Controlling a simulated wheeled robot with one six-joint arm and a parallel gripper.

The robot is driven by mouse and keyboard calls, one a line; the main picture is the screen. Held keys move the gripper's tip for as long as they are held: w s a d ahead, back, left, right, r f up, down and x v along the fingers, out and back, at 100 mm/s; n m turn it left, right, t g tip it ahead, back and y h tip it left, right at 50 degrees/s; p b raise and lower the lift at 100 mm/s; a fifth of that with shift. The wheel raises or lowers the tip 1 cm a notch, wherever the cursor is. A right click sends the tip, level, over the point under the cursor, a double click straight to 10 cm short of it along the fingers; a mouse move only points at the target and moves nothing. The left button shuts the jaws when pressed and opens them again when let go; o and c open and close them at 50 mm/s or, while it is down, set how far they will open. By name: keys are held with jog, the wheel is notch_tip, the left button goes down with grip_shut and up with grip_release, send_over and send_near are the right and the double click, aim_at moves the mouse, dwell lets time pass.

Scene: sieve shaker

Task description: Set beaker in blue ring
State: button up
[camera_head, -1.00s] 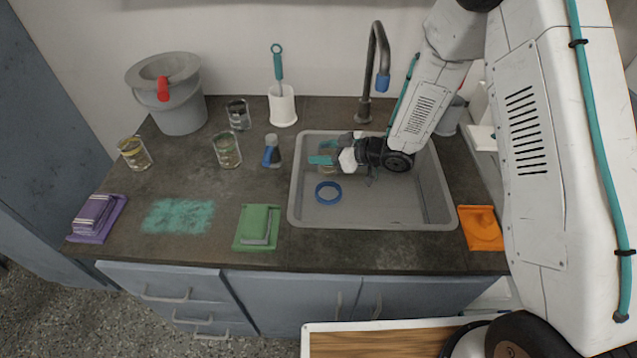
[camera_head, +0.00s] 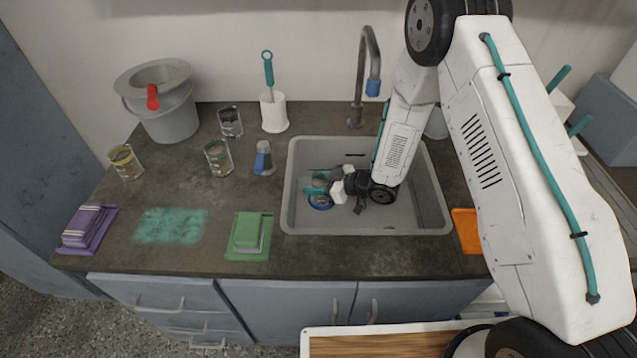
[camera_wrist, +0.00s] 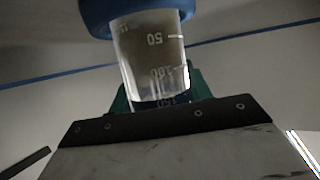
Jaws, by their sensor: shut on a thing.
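My gripper (camera_head: 318,185) is low inside the sink and shut on a clear beaker (camera_wrist: 150,60). In the wrist view the beaker has white graduation marks, upside down in the picture. In the head view it is mostly hidden by the fingers. The blue ring (camera_head: 320,206) lies on the sink floor just below the gripper. It also shows at the top of the wrist view (camera_wrist: 95,18), overlapped by the beaker's far end. I cannot tell whether that end is inside the ring or above it.
The sink (camera_head: 424,212) has raised walls around my gripper, and a tap (camera_head: 360,80) stands behind it. Several glass vessels, one a jar (camera_head: 218,158), stand on the left counter near a grey bucket (camera_head: 172,122). A green cloth (camera_head: 249,236) lies left of the sink.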

jog(key=shift+f, duration=0.1)
jog(key=shift+f, duration=0.15)
jog(key=o, duration=1.2)
jog(key=shift+c, duration=0.2)
jog(key=shift+d+r, duration=0.2)
jog(key=shift+r, duration=0.15)
jog(key=v, duration=0.7)
jog(key=shift+s, duration=0.15)
